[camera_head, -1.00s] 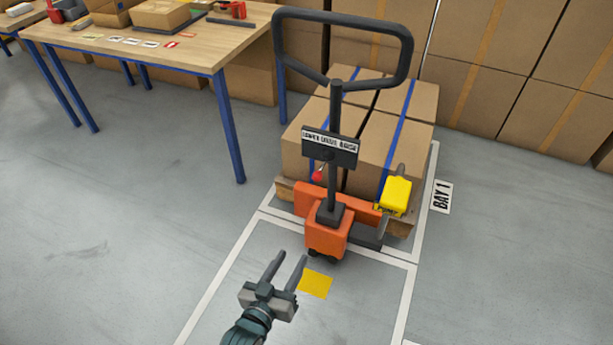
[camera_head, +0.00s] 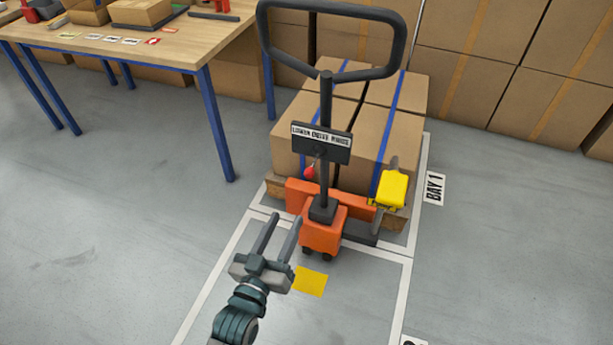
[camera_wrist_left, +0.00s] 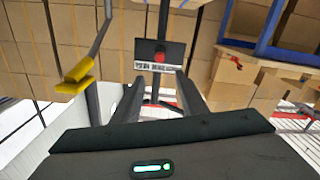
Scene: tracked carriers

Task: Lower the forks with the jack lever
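The pallet jack has an orange body (camera_head: 322,232) and a black upright with a looped handle (camera_head: 392,50). A black plate (camera_head: 336,143) with white lettering, reading roughly LOWER DRIVE RAISE, is on the upright. The jack lever's red knob (camera_head: 310,172) shows just below the plate, left of the upright; in the left wrist view the red knob (camera_wrist_left: 160,55) appears against the plate. My left gripper (camera_head: 286,219) is open and empty, in front and left of the orange body, apart from the lever. Its fingers (camera_wrist_left: 160,85) frame the plate from below in the wrist view. The forks are mostly hidden. My right gripper is not in view.
Cartons with blue straps (camera_head: 390,130) stand on a wooden pallet (camera_head: 275,188) behind the jack. A yellow block (camera_head: 391,189) is right of the upright. A table (camera_head: 150,52) stands at left, stacked cartons (camera_head: 480,90) behind. The floor (camera_head: 110,220) at left is clear.

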